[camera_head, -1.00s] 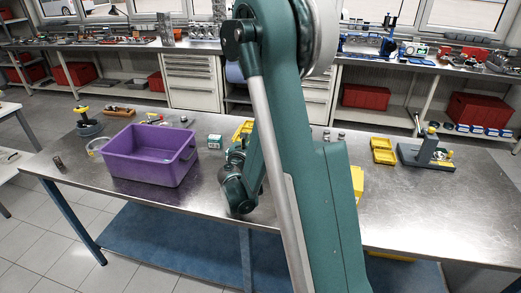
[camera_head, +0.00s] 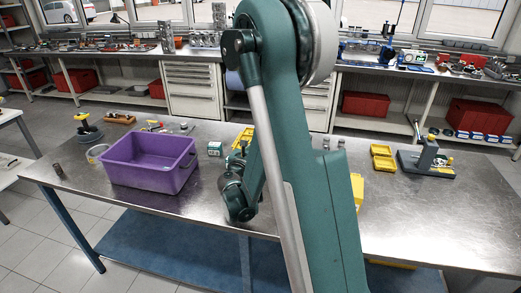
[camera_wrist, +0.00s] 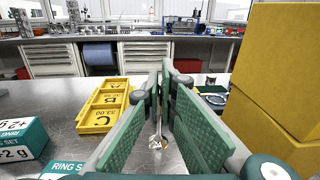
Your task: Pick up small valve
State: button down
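A small metal valve (camera_wrist: 158,142) shows in the wrist view, with its round shiny head low and a thin stem rising from it. It is between the two green finger pads of my gripper (camera_wrist: 162,90). The pads stand apart with a gap between them, on either side of the valve. I cannot tell whether either pad touches the stem. In the head view my own arm hides the valve and the fingertips.
A yellow labelled tray (camera_wrist: 103,105) and ring-set boxes (camera_wrist: 20,138) lie left of the gripper. Large yellow boxes (camera_wrist: 280,75) stand close on the right. In the head view a purple bin (camera_head: 150,165) is at the left. The metal table's right front (camera_head: 425,220) is clear.

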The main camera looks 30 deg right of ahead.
jog(key=shift+r, duration=0.1)
jog(key=shift+r+p, duration=1.35)
jog(key=shift+r, duration=3.55)
